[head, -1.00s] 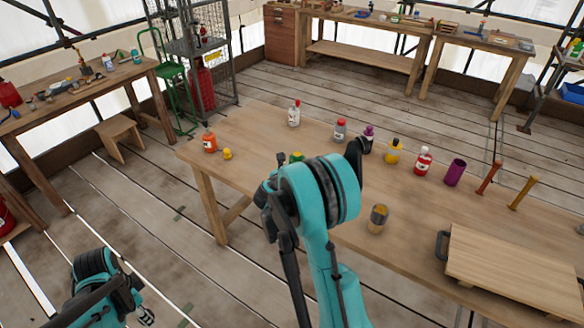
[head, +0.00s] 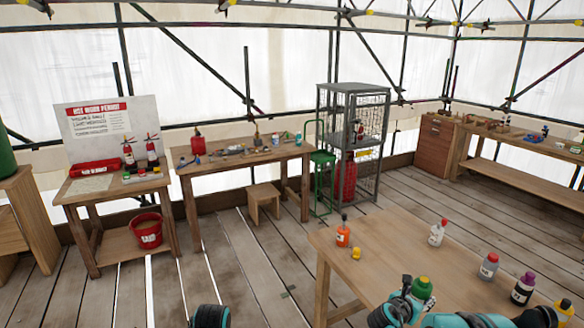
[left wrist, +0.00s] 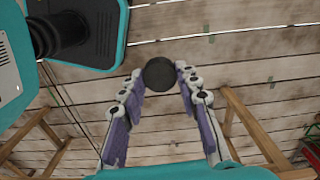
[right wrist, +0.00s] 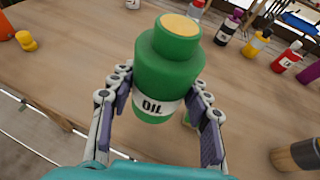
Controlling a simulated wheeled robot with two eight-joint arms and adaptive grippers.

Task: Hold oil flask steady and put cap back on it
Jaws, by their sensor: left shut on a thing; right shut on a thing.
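The green oil flask (right wrist: 168,75), with a white OIL label, stands between the fingers of my right gripper (right wrist: 160,100) in the right wrist view. Its top is tan-yellow, with no separate cap visible on it. The flask (head: 421,288) also shows at the near left of the table in the head view; whether it touches the table is unclear. My left gripper (left wrist: 160,82) is shut on a dark round piece, which looks like the cap (left wrist: 159,73), above the plank floor.
An orange bottle (head: 343,232) and a small yellow piece (head: 356,253) are at the table's (head: 395,235) far left. A white bottle (head: 438,233), a grey one (head: 489,266) and a purple-capped one (head: 523,288) stand to the right. A stool (head: 263,200) is on the floor beyond.

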